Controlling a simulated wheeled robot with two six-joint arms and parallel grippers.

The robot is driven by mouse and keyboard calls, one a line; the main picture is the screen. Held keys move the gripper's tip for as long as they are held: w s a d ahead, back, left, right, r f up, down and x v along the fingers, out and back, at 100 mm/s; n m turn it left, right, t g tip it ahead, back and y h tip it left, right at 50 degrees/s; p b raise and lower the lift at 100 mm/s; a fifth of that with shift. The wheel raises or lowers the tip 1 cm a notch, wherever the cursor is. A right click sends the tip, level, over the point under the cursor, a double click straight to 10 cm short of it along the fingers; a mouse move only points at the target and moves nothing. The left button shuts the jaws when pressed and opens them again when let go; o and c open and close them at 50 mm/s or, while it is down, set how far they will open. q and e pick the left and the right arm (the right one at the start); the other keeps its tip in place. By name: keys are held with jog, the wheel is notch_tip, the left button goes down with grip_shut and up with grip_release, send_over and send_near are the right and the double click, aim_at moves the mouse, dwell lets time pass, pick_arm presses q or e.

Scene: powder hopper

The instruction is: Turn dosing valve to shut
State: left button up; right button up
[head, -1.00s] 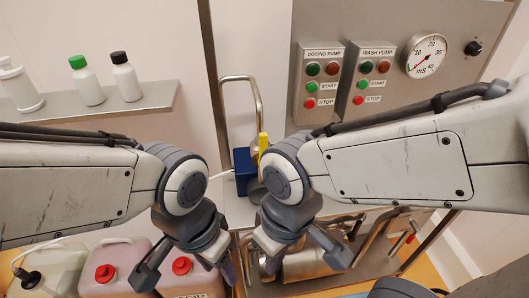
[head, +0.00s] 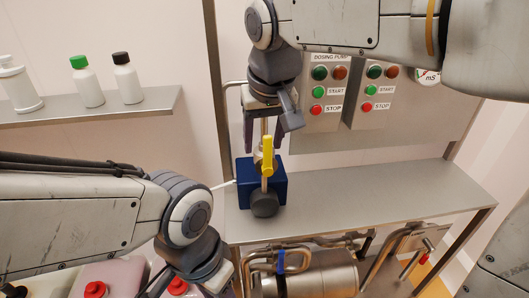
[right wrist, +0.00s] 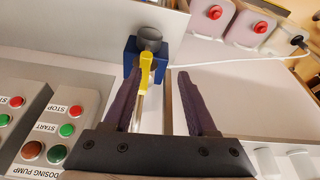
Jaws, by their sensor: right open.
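The dosing valve's yellow handle (head: 268,154) stands upright in the head view, in line with the thin metal pipe, above the blue dosing pump (head: 245,180) with its dark round knob. The handle also shows in the right wrist view (right wrist: 146,66), beside the left fingertip. My right gripper (head: 270,138) is open just above and behind the handle, fingers pointing down, with the pipe between them. It also shows open in the right wrist view (right wrist: 161,76), holding nothing. My left gripper (head: 205,278) is low at the bottom edge; its fingertips are hidden or cut off.
The steel shelf (head: 380,182) right of the pump is clear. The control panel (head: 400,125) with buttons stands close behind my right arm. Bottles stand on the left shelf (head: 120,112). Canisters with red caps (head: 95,289) and a steel pipe assembly (head: 320,275) are below.

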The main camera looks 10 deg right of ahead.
aim_at(268, 139)
jog(key=w+d+r+m, duration=0.1)
jog(key=w+d+r, duration=0.1)
jog(key=w, duration=0.2)
jog(key=shift+t, duration=0.5)
jog(key=x, duration=0.9)
jog(key=shift+w+d+f, duration=0.1)
jog(key=shift+w+f, duration=0.05)
jog(key=shift+f, duration=0.2)
grip_shut()
dwell(0.4)
